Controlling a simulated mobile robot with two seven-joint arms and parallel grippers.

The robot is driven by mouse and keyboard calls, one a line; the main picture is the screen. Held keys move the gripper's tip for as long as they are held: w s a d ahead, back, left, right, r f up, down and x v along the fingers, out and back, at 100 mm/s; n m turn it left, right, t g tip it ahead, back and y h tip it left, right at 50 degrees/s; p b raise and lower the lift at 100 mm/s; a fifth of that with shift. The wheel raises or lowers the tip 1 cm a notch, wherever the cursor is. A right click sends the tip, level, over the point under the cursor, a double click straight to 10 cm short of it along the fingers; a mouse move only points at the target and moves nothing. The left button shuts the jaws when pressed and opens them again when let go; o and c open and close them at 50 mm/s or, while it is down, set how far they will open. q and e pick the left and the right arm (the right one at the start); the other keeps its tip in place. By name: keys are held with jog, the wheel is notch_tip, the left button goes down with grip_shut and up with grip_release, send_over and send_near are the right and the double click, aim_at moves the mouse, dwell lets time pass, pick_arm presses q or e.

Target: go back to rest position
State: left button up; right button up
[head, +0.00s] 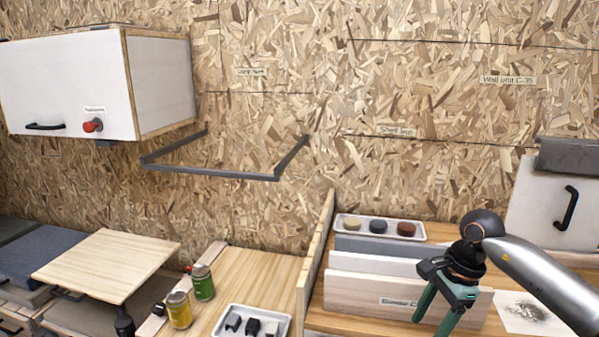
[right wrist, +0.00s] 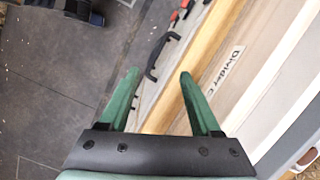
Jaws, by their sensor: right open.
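My right gripper (head: 440,306) has green fingers and hangs fingers-down in front of a pale board that bears a label. In the right wrist view its two fingers (right wrist: 159,74) are spread apart with nothing between them. Below them in that view are a wooden edge (right wrist: 168,113) and the grey floor. My left gripper is not in the head view.
Another tray (head: 222,325) with dark parts, a yellow jar (head: 179,310) and a green jar (head: 202,283) stand left. A white cabinet (head: 65,85) and a grey bracket (head: 210,174) are on the wall.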

jog(key=s+a+m+t+y+p, duration=0.1)
jog(key=s+a+m+t+y, duration=0.2)
jog(key=a+m+y, duration=0.8)
jog(key=s+a+m+t+y, duration=0.3)
jog(key=a+m+y, duration=0.25)
jog(key=a, duration=0.85)
jog(key=d+f+m+t+h+p, duration=0.1)
jog(key=d+f+m+t+h, duration=0.35)
jog(key=m, duration=0.75)
jog(key=d+f+m+t+h, duration=0.35)
jog(key=m+t+h, duration=0.2)
jog(key=m, duration=0.55)
jog(key=s+d+f+m+g+h, duration=0.3)
jog(key=s+f+m, duration=0.3)
jog(key=s+f, duration=0.1)
jog(key=s+d+f+m+g+h, duration=0.3)
jog(key=s+f+m+h, duration=0.1)
jog(key=s+f+m, duration=0.3)
notch_tip(320, 180, down, 2)
jog(key=shift+s+f+p, duration=0.2)
jog(key=shift+s+p, duration=0.1)
